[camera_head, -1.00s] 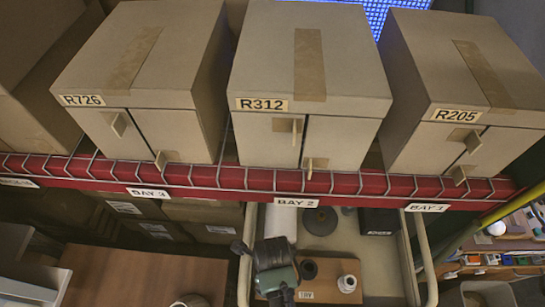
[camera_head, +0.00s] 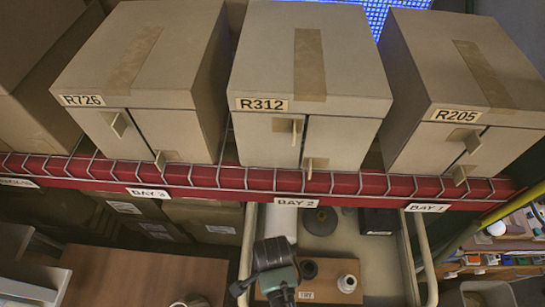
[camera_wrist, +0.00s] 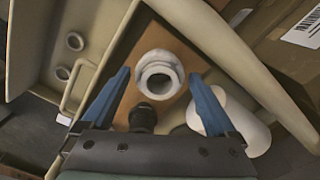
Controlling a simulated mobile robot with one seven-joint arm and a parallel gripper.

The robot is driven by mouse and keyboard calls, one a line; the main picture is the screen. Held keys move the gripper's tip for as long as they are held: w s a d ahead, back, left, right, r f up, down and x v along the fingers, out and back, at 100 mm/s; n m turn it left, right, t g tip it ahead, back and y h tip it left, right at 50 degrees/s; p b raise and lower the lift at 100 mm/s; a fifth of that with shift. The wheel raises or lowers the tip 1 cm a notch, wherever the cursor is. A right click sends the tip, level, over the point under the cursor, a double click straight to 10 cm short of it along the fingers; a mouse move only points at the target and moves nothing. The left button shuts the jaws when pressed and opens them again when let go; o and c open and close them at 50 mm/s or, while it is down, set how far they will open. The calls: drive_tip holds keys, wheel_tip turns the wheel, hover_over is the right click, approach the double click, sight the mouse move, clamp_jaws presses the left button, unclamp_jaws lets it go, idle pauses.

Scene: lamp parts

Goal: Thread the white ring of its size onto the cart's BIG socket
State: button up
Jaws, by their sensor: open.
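A white ring-shaped piece (camera_wrist: 160,78) with a wide collar and dark opening stands on a brown board; it also shows in the head view (camera_head: 347,283). A black round piece (camera_head: 308,269) stands beside it and shows partly in the wrist view (camera_wrist: 143,116). I cannot tell which is the BIG socket. Two small pale rings (camera_wrist: 75,41) (camera_wrist: 63,73) lie at the left in the wrist view. My gripper (camera_wrist: 160,73) is open, its blue fingers appearing on either side of the white piece, with no visible contact. In the head view its fingertips are hidden below the dark wrist.
The brown board (camera_head: 325,294) is on the cart (camera_head: 375,255), between pale side rails. A white cylinder (camera_wrist: 236,122) lies close to the right finger in the wrist view. A grey disc (camera_head: 320,221) is at the cart's back. A red shelf edge (camera_head: 340,184) with boxes overhangs it.

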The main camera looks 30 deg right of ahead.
drive_tip(key=n, duration=0.7)
drive_tip(key=shift+n, duration=0.4)
clamp_jaws()
drive_tip(key=m, duration=0.4)
drive_tip(key=shift+m, duration=1.5)
drive_tip(key=shift+f+m, duration=0.1)
drive_tip(key=shift+m, duration=1)
drive_tip(key=m, duration=0.4)
drive_tip(key=shift+m, duration=0.3)
